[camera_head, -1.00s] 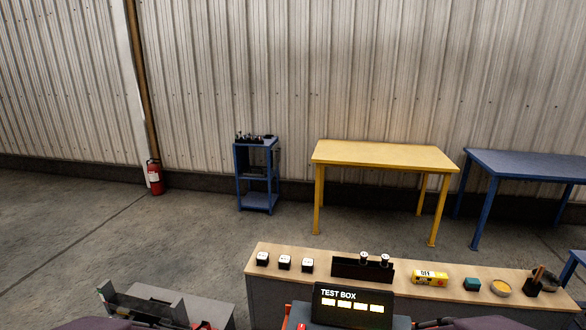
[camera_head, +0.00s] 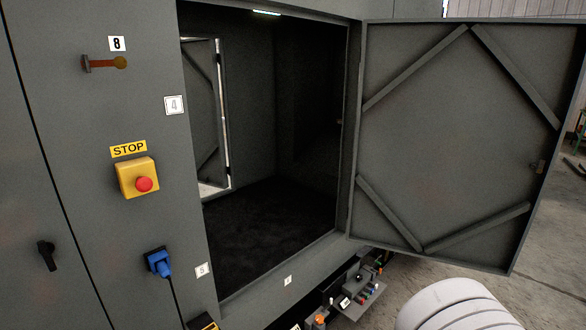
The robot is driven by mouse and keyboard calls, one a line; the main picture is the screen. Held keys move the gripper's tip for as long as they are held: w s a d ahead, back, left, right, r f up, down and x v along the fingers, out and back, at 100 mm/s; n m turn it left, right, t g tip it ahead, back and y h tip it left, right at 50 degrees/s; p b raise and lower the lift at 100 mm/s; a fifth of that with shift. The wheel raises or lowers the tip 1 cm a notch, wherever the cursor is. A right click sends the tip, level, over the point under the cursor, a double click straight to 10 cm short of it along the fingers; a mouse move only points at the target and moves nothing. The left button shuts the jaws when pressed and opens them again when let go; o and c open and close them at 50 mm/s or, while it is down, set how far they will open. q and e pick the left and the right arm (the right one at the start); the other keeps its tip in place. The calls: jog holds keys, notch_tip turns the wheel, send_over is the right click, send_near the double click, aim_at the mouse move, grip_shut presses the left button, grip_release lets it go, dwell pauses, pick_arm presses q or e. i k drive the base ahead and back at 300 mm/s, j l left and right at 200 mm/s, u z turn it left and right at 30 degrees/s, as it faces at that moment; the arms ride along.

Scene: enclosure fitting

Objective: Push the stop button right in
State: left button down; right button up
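The stop button (camera_head: 144,184) is a red round knob on a yellow box (camera_head: 131,171) fixed to the grey enclosure front at the left. A yellow STOP label (camera_head: 128,149) sits just above it. The knob stands out from the box; how far in it is set I cannot tell. Nothing touches it. Neither of my grippers shows in this view.
The enclosure door (camera_head: 450,130) stands wide open at the right, and the dark inside is empty near the front. A small control shelf (camera_head: 358,300) juts out below.

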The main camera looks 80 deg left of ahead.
aim_at(144, 184)
jog(key=k+l+u, duration=0.15)
jog(key=u, duration=3.6)
